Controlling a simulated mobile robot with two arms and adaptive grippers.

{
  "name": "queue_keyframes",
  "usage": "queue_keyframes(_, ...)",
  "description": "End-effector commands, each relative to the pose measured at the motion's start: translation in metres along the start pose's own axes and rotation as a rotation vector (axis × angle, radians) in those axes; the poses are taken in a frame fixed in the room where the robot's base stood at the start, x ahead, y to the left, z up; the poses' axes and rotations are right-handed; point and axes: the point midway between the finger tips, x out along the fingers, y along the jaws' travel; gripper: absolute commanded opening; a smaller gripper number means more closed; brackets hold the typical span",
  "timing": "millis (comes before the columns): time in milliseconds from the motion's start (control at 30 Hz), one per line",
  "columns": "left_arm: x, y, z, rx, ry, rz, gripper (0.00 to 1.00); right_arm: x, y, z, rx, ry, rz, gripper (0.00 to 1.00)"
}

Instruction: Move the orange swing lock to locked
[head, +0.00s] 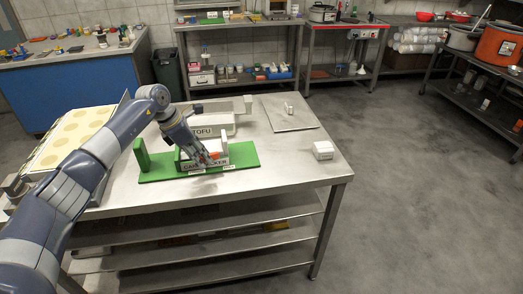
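The orange swing lock (215,156) shows as a small orange piece at the front of a white block whose label (190,169) is partly covered. The block stands on a green base (243,154) with a green upright (141,154) at its left end. My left gripper (209,160) is down at the orange piece, touching or very close to it. Its fingers are too small and overlapped to tell open from shut. The gripper hides part of the block and lock, so the lock's position is unclear. My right gripper is out of view.
A white box marked TOFU (207,131) stands just behind the green base. A thin board (290,117) with a small white item lies at the back right. A white block (323,150) sits near the right edge of the steel table (283,165). The table's front right is clear.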

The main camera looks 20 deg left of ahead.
Motion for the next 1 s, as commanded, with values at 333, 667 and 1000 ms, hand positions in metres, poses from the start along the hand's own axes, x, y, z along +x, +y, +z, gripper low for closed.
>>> queue_keyframes(333,-0.003,-0.014,0.003,-0.213,0.001,0.087,0.3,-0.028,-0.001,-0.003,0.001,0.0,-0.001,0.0)
queue_keyframes(667,-0.001,-0.028,0.009,-0.468,0.001,0.19,0.3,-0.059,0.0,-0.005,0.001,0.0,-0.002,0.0)
queue_keyframes(1000,-0.004,-0.037,0.016,-0.733,-0.005,0.308,0.3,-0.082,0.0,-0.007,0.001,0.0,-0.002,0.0)
